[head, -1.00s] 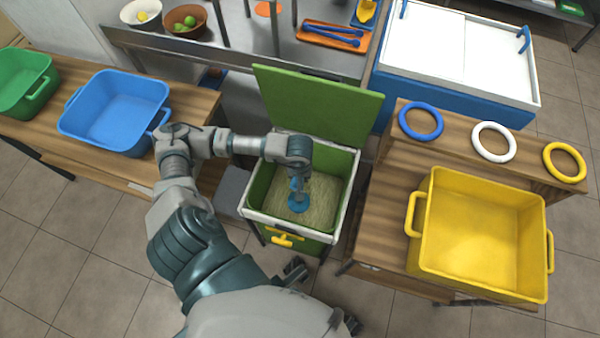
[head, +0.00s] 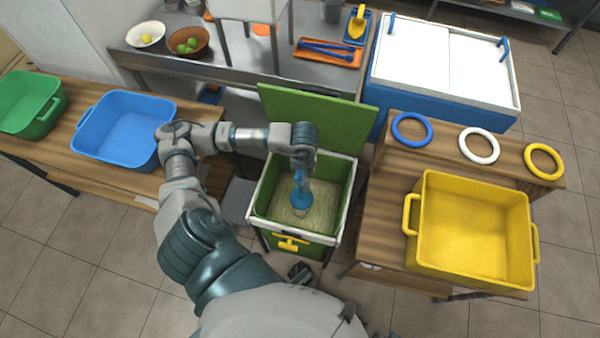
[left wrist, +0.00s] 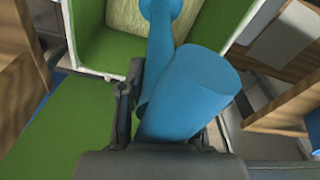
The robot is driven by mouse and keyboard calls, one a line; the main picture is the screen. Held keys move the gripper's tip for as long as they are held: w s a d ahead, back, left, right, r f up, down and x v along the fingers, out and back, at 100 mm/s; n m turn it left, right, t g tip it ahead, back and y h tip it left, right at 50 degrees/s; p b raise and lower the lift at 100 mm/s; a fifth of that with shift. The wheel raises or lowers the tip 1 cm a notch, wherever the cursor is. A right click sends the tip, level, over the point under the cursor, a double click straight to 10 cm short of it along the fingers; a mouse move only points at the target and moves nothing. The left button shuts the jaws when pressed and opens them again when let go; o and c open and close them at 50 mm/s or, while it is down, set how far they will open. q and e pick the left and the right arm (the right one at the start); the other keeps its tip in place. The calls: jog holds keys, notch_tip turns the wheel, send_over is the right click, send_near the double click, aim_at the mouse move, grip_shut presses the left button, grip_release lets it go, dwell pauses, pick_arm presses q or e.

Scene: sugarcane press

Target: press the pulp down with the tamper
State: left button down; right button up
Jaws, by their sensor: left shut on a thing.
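The blue tamper (head: 300,198) stands roughly upright inside the open green bin (head: 262,226), with its foot over the middle of the pale, fibrous pulp (head: 318,213). I cannot tell whether the foot touches the pulp. My left gripper (head: 303,165) is above the bin's mouth, shut on the tamper's upper part. In the left wrist view, the thick blue tamper handle (left wrist: 195,88) lies between the dark fingers of the gripper (left wrist: 168,125), and a strip of pulp (left wrist: 125,22) shows beyond. My right gripper is not in view.
The green lid (head: 315,122) stands open behind the bin. A blue tub (head: 125,130) is on the left bench. A yellow tub (head: 470,235) and several rings are on the right bench (head: 385,215). A metal counter with bowls lies behind.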

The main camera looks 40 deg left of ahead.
pick_arm(q)
notch_tip(320, 180, up, 11)
jog(key=p, duration=0.5)
jog(key=shift+r+p, duration=0.15)
jog(key=shift+p, duration=0.25)
